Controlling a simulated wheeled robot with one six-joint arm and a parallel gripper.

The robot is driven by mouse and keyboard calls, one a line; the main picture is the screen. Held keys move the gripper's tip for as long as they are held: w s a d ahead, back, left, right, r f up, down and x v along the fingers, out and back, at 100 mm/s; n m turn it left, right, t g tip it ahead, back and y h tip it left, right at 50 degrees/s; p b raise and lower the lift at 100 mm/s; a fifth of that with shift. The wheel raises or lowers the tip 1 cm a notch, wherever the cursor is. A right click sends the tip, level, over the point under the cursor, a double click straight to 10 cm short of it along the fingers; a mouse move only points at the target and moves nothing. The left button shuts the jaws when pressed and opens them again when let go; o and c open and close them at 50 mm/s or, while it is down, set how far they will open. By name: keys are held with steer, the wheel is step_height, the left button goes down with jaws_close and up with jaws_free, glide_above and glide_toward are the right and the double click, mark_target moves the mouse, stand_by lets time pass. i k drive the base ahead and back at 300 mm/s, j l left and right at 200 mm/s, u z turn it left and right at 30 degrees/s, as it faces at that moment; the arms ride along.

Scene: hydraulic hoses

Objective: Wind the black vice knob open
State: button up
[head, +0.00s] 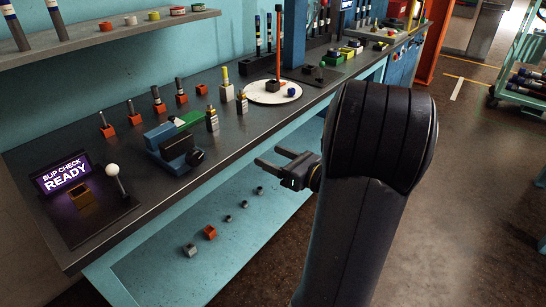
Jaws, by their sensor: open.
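The black vice knob (196,157) sits on the front right end of the vice (174,142) near the bench's front edge. The vice has a blue body with dark jaws and a green part (191,117) behind it. My gripper (268,169) is open and empty, in front of the bench edge and to the right of the knob, apart from it. Its fingers point left towards the bench. My dark arm hides part of the floor and bench front.
A lit "SLIP CHECK READY" sign (62,174) and a white-balled lever (113,172) stand at the bench's left end. Several upright fittings line the bench back. A round white plate (259,96) with a tall post lies right of the vice. Small blocks rest on the lower shelf (172,271).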

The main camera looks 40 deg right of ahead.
mark_target(195, 157)
steer(key=k+l, duration=0.1)
steer(key=l, duration=0.45)
steer(key=j+z, duration=1.15)
steer(key=j, duration=0.15)
steer(key=k, duration=0.05)
